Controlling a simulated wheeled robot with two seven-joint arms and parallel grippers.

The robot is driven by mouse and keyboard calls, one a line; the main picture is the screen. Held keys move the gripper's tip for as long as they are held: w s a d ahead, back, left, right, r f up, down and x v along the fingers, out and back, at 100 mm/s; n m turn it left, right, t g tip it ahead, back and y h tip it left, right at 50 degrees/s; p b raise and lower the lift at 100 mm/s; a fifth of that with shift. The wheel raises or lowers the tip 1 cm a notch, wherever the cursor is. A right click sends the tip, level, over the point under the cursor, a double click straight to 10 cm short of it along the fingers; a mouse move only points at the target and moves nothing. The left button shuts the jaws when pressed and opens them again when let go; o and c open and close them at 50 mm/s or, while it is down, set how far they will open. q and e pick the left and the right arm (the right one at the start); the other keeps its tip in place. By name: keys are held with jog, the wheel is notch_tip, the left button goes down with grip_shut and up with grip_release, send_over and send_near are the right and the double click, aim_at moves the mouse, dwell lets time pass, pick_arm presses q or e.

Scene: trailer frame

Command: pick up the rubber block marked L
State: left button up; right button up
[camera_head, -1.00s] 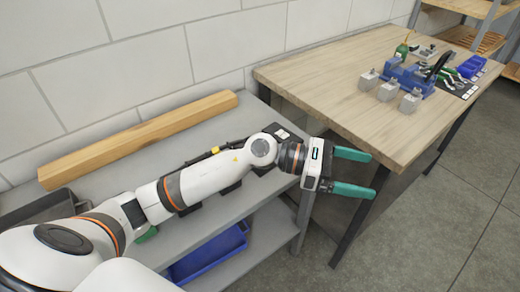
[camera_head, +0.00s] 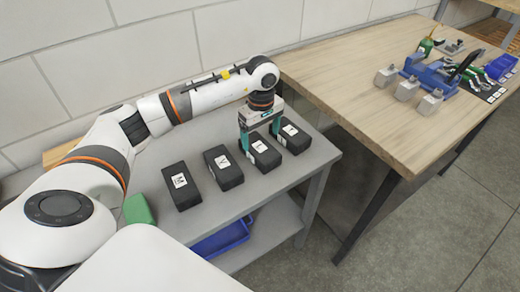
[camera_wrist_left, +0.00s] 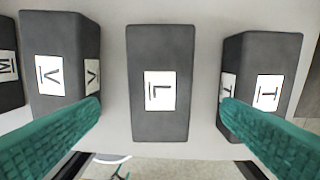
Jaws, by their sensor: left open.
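The rubber block marked L (camera_head: 264,158) is a black box with a white label, lying on the grey bench. In the left wrist view the L block (camera_wrist_left: 160,118) is centred between the fingers, with a gap on each side. My left gripper (camera_head: 261,140) is open and empty, pointing down over this block, with its teal fingers on either side. In the left wrist view the gripper (camera_wrist_left: 161,104) has one fingertip near the V block and the other overlapping the T block's edge. Whether it touches either cannot be told. My right gripper is not in view.
Similar black blocks marked M (camera_head: 182,190), V (camera_head: 224,170) and T (camera_head: 292,140) stand in a row with the L block, narrow gaps between. A green object (camera_head: 139,209) lies at the left. A wooden table (camera_head: 350,105) with fixtures stands right. A blue bin (camera_head: 222,240) is below.

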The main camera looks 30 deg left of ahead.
aim_at(259, 147)
pick_arm(q)
jog(key=shift+f, duration=0.85)
jog(key=f, duration=0.1)
jog(key=f+p, duration=0.1)
jog(key=f, duration=0.2)
jog(key=shift+a+f, duration=0.1)
jog(key=shift+a, duration=0.2)
jog(key=shift+w+f, duration=0.1)
jog(key=shift+f, duration=0.45)
jog(key=c, duration=1.4)
